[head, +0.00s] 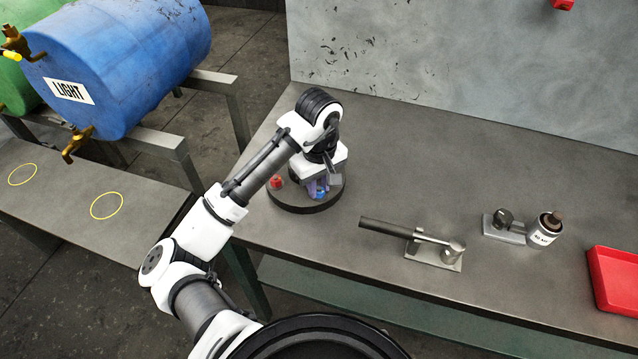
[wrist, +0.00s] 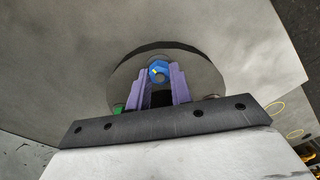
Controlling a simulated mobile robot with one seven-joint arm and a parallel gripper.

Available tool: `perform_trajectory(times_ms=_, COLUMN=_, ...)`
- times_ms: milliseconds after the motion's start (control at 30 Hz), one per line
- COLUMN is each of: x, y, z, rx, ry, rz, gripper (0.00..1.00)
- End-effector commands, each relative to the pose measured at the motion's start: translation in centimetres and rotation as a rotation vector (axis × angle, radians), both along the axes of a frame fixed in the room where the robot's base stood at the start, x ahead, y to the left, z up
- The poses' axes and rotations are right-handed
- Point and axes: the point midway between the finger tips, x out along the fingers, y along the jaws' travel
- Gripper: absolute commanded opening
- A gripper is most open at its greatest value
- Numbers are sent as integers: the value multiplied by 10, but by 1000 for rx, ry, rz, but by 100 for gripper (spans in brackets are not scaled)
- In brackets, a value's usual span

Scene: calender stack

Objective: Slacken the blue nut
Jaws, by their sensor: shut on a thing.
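The blue nut (wrist: 158,68) sits on a round dark plate (wrist: 203,72) in the wrist view, with a small yellow mark on its face. In the head view the blue nut (head: 320,195) shows just below my gripper (head: 318,187). The purple fingers of my gripper (wrist: 160,76) are on either side of the nut and shut on it. A red nut (head: 277,182) stands at the left of the round plate (head: 300,207) in the head view. A green nut (wrist: 119,108) shows partly beside my left finger in the wrist view. My wrist hides part of the plate.
A long-handled metal tool on a plate (head: 432,256) lies right of the round plate on the bench (head: 400,150). Further right are a small block with a knob (head: 503,226), a labelled bottle (head: 545,230) and a red tray (head: 612,280).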

Motion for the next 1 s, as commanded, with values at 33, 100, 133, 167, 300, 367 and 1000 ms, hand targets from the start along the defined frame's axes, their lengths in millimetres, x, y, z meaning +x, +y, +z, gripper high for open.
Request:
perform_trajectory(times_ms=33, x=0, y=0, z=-1, rx=0, ry=1, rz=45, gripper=0)
perform_trajectory(times_ms=100, x=0, y=0, z=-1, rx=0, ry=1, rz=110, gripper=0)
perform_trajectory(times_ms=133, x=0, y=0, z=-1, rx=0, ry=1, rz=137, gripper=0)
perform_trajectory(times_ms=167, x=0, y=0, z=-1, rx=0, ry=1, rz=164, gripper=0)
perform_trajectory(times_ms=300, x=0, y=0, z=-1, rx=1, ry=2, rz=280, gripper=0)
perform_trajectory(times_ms=367, x=0, y=0, z=-1, rx=1, ry=2, rz=325, gripper=0)
perform_trajectory(times_ms=1000, x=-1, y=0, z=-1, rx=0, ry=3, rz=546, gripper=0)
